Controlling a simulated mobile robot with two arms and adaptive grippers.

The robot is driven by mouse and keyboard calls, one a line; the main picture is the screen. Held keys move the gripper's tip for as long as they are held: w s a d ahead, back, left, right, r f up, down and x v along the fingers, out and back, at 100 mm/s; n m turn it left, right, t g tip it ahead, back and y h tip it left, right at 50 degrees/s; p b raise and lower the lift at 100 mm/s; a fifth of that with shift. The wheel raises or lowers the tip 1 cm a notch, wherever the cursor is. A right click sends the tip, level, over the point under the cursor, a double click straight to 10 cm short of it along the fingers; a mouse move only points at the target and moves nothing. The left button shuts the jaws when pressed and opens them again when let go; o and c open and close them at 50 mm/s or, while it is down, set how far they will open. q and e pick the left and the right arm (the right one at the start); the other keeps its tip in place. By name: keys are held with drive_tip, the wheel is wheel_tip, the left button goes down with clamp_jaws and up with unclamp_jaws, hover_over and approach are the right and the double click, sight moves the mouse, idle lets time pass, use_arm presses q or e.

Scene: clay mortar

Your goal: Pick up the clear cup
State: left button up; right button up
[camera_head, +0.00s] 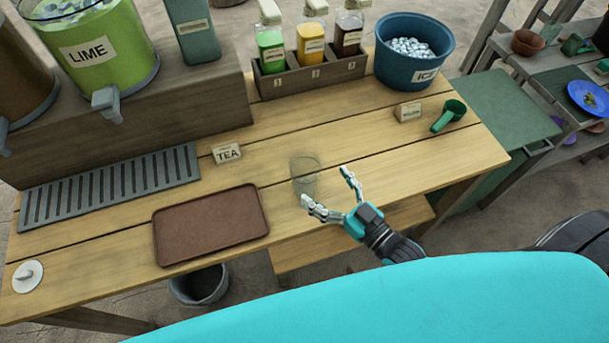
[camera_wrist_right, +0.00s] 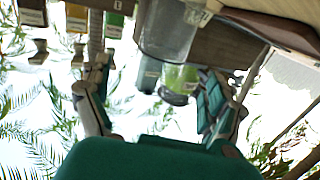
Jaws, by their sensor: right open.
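The clear cup (camera_head: 304,174) stands upright on the wooden table, to the right of the brown tray (camera_head: 211,224). It looks empty. My right gripper (camera_head: 326,188) is open, with its fingers spread toward the cup from the lower right. The cup is just ahead of the fingertips, and I cannot tell whether any finger touches it. In the right wrist view the picture is upside down; the cup (camera_wrist_right: 168,30) hangs from the top, ahead of the open fingers of the right gripper (camera_wrist_right: 155,75). My left gripper is not in view.
A TEA sign (camera_head: 227,153) and a grey drip grate (camera_head: 110,187) lie left of the cup. The table around the cup is clear.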

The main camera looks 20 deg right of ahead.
sight(296, 160)
drive_tip(key=p+x, duration=0.1)
drive_tip(key=x, duration=0.6)
drive_tip(key=shift+w+a+f, duration=0.15)
drive_tip(key=shift+w, duration=0.1)
drive_tip(key=shift+s, duration=0.1)
drive_tip(key=shift+c, duration=0.2)
drive_tip(key=c, duration=1.2)
